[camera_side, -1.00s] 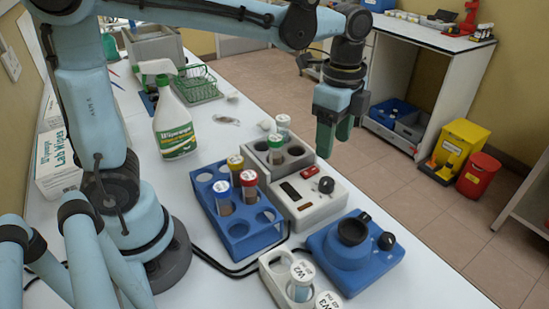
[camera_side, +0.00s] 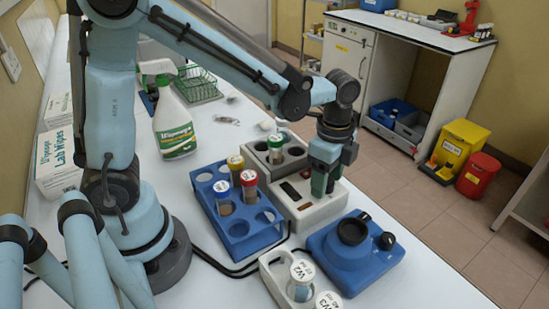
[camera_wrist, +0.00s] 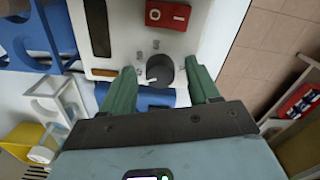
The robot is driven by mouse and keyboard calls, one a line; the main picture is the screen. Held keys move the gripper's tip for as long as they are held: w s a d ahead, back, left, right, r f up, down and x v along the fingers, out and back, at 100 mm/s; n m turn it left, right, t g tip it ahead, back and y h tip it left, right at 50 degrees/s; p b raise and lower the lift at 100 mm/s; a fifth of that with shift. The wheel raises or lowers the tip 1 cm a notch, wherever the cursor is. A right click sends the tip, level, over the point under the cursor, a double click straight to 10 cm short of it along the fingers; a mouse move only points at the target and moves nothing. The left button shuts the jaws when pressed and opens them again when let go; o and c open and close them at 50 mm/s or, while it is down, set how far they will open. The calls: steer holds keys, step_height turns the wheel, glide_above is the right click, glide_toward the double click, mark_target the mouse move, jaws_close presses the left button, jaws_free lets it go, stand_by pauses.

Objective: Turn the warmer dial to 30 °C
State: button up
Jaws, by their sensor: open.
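The warmer (camera_side: 308,208) is a pale box with tube wells at its back and a dark display strip on its top. In the wrist view, its dark round dial (camera_wrist: 160,70) has a light pointer mark and small printed marks around it. My gripper (camera_side: 325,190) is lowered over the warmer's front and hides the dial in the side view. In the wrist view, my gripper's green fingers (camera_wrist: 163,82) are apart, one on each side of the dial, with gaps visible. The number at the pointer is too small to read.
A red rocker switch (camera_wrist: 168,15) sits near the dial. A blue rack (camera_side: 237,228) with capped tubes stands left of the warmer. A blue mixer (camera_side: 350,260) and a white holder with vials (camera_side: 275,280) stand in front. The bench edge is to the right.

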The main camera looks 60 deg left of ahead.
steer(key=shift+c, duration=0.4)
steer(key=c, duration=1)
steer(key=shift+o, duration=0.2)
steer(key=shift+n, duration=0.4)
steer(key=n, duration=0.9)
steer(key=shift+n, duration=0.3)
